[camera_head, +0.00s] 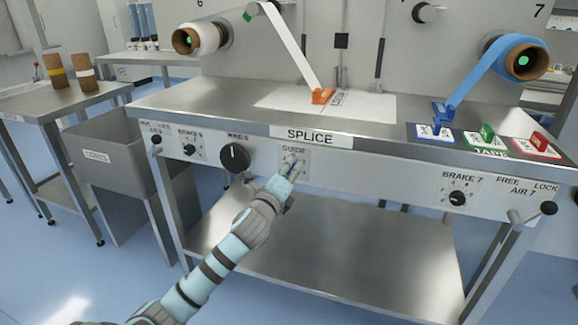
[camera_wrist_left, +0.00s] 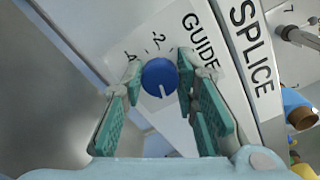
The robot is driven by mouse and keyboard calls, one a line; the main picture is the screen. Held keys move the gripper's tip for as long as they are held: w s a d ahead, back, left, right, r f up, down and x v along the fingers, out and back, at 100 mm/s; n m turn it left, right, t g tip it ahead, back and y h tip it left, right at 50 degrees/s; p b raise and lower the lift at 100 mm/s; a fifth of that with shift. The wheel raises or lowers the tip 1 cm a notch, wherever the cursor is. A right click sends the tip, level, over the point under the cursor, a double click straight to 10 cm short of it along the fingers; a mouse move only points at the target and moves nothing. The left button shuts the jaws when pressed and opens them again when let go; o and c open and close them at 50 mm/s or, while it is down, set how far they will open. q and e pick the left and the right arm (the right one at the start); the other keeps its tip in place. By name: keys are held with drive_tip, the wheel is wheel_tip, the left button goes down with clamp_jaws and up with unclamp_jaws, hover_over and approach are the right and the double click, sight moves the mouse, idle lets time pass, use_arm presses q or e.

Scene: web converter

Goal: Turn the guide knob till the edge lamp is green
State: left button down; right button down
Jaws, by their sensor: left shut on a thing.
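The guide knob (camera_wrist_left: 159,74) is a round blue knob with a white pointer line, on the panel marked GUIDE. In the left wrist view its line points toward the bottom of the picture, and scale numbers show above it. My left gripper (camera_head: 291,172) is at this knob in the head view and hides most of it. In the left wrist view the teal fingers of my left gripper (camera_wrist_left: 160,70) are shut on the knob, one on each side. I cannot make out an edge lamp in either view. My right gripper is not in view.
A black knob (camera_head: 234,157) is left of GUIDE, and the Brake 7 knob (camera_head: 458,198) is at right.

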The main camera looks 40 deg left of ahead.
use_arm(q)
drive_tip(key=n+p, duration=0.4)
drive_tip(key=n, duration=0.4)
drive_tip(key=shift+f, duration=0.15)
drive_tip(key=n, duration=0.3)
drive_tip(key=shift+f, duration=0.1)
drive_tip(key=n, duration=0.4)
drive_tip(key=shift+f, duration=0.1)
drive_tip(key=n, duration=0.5)
drive_tip(key=shift+d+n, duration=0.1)
drive_tip(key=shift+n, duration=0.3)
drive_tip(key=shift+d+f+n+b, duration=0.1)
drive_tip(key=shift+n+b, duration=0.75)
drive_tip(key=shift+n, duration=2.45)
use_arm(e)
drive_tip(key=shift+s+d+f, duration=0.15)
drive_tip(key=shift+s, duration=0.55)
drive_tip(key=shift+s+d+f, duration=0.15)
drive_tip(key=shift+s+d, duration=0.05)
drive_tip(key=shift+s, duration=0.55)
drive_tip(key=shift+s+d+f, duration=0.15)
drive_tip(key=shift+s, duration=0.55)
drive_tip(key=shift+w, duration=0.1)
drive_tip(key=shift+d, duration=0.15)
